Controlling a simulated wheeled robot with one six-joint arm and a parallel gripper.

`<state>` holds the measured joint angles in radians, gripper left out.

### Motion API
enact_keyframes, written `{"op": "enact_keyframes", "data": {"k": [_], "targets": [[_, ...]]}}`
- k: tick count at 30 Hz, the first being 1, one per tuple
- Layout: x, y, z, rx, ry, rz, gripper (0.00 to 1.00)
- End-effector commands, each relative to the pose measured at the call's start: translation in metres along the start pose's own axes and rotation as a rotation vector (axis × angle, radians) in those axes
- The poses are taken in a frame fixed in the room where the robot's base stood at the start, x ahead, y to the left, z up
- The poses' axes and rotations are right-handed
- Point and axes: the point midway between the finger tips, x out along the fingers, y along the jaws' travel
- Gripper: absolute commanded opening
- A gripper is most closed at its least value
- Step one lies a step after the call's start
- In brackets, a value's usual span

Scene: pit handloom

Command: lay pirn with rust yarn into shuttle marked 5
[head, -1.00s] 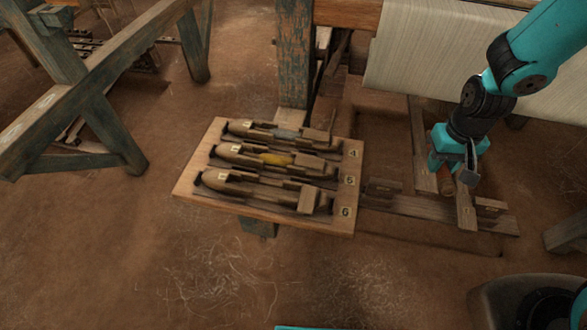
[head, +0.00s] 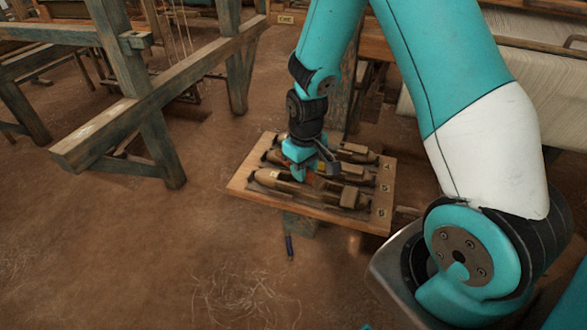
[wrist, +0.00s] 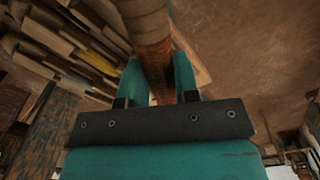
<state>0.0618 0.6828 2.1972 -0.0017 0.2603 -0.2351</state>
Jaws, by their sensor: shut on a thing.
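My gripper (head: 312,176) is low over the board of shuttles, shut on the pirn with rust yarn. In the wrist view the rust pirn (wrist: 155,60) is clamped between the two teal fingers. The shuttle marked 5 (head: 353,171) is the middle one of three on the board. My gripper hides part of it, so its inside cannot be seen now; earlier it showed something yellow inside. I cannot tell whether the rust pirn touches any shuttle.
The wooden board (head: 240,186) also bears the rear shuttle (head: 364,155), by label 4, and the front shuttle (head: 350,198), by label 6. A dark slim object (head: 289,247) lies on the floor. A timber frame (head: 160,145) stands left; the front floor is open.

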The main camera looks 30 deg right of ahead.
Motion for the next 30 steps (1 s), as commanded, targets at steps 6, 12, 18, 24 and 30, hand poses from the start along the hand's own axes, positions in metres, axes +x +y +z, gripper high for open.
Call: {"op": "enact_keyframes", "data": {"k": [6, 12, 18, 24, 30], "targets": [[0.022, 0.044, -0.013, -0.316, 0.007, 0.001, 0.05], [0.023, 0.062, -0.017, -0.474, 0.007, 0.000, 0.05], [0.030, 0.063, -0.017, -0.490, 0.006, -0.001, 0.05], [0.047, 0.062, -0.017, -0.490, 0.006, -0.001, 0.05], [0.069, 0.062, -0.017, -0.489, 0.006, -0.001, 0.05]]}}
